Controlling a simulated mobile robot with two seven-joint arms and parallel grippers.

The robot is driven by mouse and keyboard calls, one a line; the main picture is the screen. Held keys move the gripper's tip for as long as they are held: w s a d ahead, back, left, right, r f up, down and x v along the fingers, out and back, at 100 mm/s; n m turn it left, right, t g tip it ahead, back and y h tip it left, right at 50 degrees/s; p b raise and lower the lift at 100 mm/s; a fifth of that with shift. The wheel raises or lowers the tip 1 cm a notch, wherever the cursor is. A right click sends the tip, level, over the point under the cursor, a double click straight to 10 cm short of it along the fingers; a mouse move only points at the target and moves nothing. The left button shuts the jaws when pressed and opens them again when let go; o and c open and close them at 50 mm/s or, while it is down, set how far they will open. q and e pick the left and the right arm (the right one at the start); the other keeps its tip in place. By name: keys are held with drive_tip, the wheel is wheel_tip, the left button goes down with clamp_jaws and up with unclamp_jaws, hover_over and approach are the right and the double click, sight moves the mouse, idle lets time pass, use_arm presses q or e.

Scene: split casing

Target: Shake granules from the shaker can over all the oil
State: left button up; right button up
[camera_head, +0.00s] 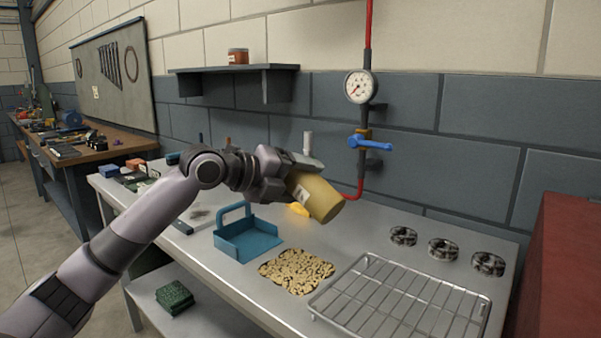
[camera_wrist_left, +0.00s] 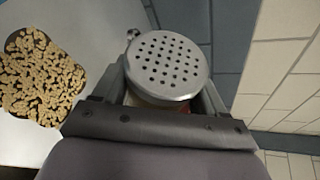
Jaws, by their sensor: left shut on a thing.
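My left gripper (camera_head: 279,178) is shut on the shaker can (camera_head: 318,198), a tan can with a pale label, held tilted above the bench. In the left wrist view the can's round perforated metal lid (camera_wrist_left: 167,66) sits between the fingers (camera_wrist_left: 165,95). A patch of tan granules (camera_head: 296,270) lies on the bench top below and left of the can; dark gaps show between the clumps. It also shows in the left wrist view (camera_wrist_left: 40,78). Any oil under the granules can only be seen as those dark spots. My right gripper is not in view.
A blue dustpan (camera_head: 248,240) stands left of the granules on the steel bench (camera_head: 345,236). A red pipe with a gauge (camera_head: 359,87) and blue valve handle (camera_head: 370,143) runs down the wall.

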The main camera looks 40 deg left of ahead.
use_arm(q)
drive_tip(key=shift+r+m+y+p, duration=0.35)
drive_tip(key=shift+r+p, duration=0.2)
drive_tip(key=shift+r, duration=0.2)
drive_tip(key=m+p, duration=0.1)
drive_tip(key=y+p, duration=0.1)
drive_tip(key=p, duration=0.1)
drive_tip(key=shift+r+m, duration=0.25)
drive_tip(key=shift+m, duration=0.1)
drive_tip(key=shift+r+m+y+p, duration=0.15)
drive_tip(key=shift+m+y+p, duration=0.25)
drive_tip(key=shift+p, duration=0.65)
drive_tip(key=r+m+y+p, duration=0.1)
drive_tip(key=m+y+p, duration=0.1)
drive_tip(key=p, duration=0.4)
drive_tip(key=shift+r+m, duration=0.1)
drive_tip(key=shift+m, duration=0.2)
drive_tip(key=shift+r+m+y, duration=0.2)
drive_tip(key=shift+m+y, duration=0.75)
drive_tip(key=shift+m, duration=0.25)
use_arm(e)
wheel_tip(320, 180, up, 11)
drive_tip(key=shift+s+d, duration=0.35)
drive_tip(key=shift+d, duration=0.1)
use_arm(q)
drive_tip(key=shift+s, duration=0.1)
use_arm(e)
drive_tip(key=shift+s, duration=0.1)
